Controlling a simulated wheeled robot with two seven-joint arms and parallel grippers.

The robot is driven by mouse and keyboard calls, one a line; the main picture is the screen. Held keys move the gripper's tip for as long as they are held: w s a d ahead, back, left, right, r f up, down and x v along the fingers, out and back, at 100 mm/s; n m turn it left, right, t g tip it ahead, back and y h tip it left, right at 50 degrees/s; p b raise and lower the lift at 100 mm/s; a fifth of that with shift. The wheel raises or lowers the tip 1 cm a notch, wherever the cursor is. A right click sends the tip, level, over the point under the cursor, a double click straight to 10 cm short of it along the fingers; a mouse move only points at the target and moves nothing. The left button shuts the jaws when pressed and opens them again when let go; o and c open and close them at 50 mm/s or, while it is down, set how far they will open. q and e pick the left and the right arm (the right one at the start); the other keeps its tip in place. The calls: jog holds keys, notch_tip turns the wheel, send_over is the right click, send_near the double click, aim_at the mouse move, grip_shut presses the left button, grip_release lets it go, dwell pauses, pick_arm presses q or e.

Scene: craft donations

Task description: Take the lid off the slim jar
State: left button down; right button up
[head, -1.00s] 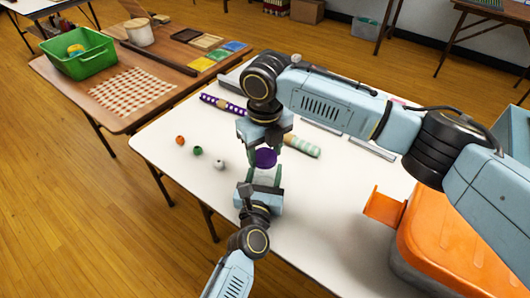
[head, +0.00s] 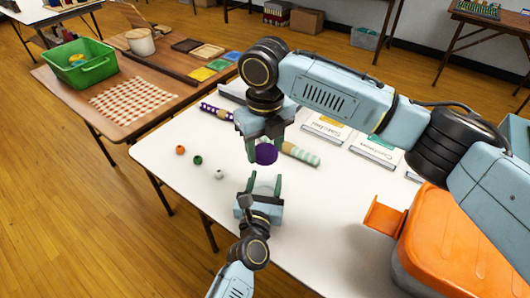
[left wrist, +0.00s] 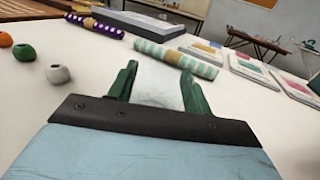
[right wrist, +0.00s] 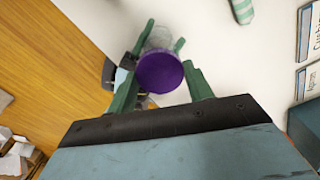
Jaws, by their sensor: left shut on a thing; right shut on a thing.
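The purple lid (head: 266,154) is between the fingers of my right gripper (head: 265,146), which is shut on it. In the right wrist view the round lid (right wrist: 160,73) lies between the fingertips, with the clear jar (right wrist: 161,38) partly hidden behind it. My left gripper (head: 261,184) is lower, shut on the slim jar. In the left wrist view the pale, see-through jar (left wrist: 157,85) stands between the green fingers, and no purple shows on it. In the head view a gap shows between lid and left gripper; the lid looks apart from the jar.
Orange (head: 180,150), green (head: 197,160) and white (head: 219,174) beads lie left on the white table (head: 310,225). A teal-striped roll (head: 302,154) and flat books (head: 376,151) lie behind. An orange-lidded box (head: 450,235) stands right. The table's front middle is clear.

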pick_arm(q)
jog(key=c, duration=0.6)
grip_release()
jog(key=shift+o, duration=0.2)
jog(key=s, duration=0.4)
jog(key=s+a, duration=0.1)
jog(key=s, duration=0.3)
jog(key=s+a+p, duration=0.1)
jog(key=s, duration=0.2)
jog(key=shift+s+a, duration=0.15)
jog(key=shift+s, duration=0.25)
